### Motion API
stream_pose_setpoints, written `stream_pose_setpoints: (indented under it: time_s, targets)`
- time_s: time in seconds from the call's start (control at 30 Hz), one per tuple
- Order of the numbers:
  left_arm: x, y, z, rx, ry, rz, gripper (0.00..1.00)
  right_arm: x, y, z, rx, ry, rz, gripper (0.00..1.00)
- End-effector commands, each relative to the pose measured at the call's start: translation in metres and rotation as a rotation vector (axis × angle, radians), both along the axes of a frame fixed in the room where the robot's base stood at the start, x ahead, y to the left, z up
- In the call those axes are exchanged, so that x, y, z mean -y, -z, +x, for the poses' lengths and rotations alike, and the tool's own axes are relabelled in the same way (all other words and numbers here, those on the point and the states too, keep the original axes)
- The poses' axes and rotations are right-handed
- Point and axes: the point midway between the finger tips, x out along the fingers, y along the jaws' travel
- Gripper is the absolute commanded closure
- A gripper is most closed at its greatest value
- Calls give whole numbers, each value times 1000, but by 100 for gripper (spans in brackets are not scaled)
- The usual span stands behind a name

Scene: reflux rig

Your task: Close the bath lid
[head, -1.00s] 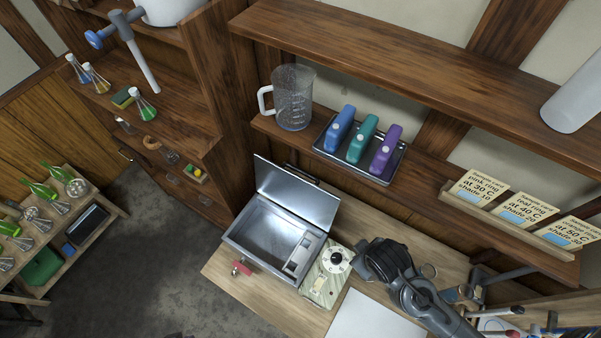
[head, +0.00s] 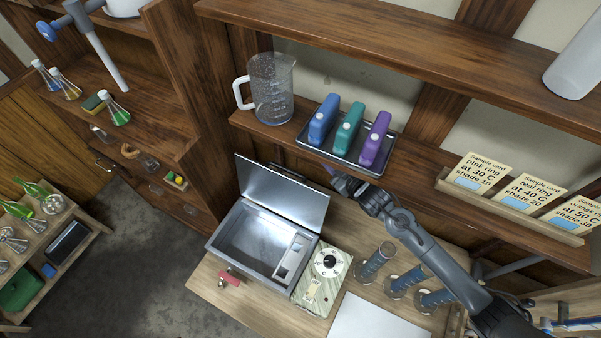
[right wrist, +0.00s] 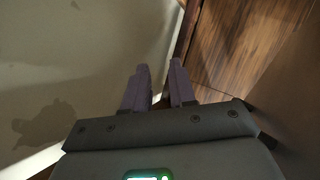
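The metal bath (head: 222,243) stands on the wooden bench with its hinged lid (head: 283,195) raised, leaning up at the back. The basin is open and looks empty apart from a panel on its right side. My right gripper (head: 332,174) is just beyond the lid's upper right corner, below the shelf; I cannot tell whether it touches the lid. In the right wrist view its two fingers (right wrist: 159,68) stand apart with nothing between them. A pale surface fills the left of that view. My left gripper is not in view.
A dial unit (head: 322,270) sits right of the bath.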

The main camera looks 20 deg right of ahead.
Motion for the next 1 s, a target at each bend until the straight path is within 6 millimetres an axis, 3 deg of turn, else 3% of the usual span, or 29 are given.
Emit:
stream_pose_setpoints:
  time_s: [0.1, 0.23, 0.43, 0.7, 0.83, 1.0]
  targets:
    - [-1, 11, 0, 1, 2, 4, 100, -13, -13, 24, 149, -86, 165, 75]
    - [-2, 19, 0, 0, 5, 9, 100, -31, -22, 29, 296, -269, 246, 75]
    - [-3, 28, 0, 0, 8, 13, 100, -48, -9, -1, 491, -578, 116, 75]
    - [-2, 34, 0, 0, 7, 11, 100, -44, 4, -41, 695, -781, -15, 75]
    - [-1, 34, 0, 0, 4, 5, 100, -43, 4, -47, 737, -809, -32, 75]
    - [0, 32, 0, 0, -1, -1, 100, -55, -2, -41, 750, -815, -35, 75]
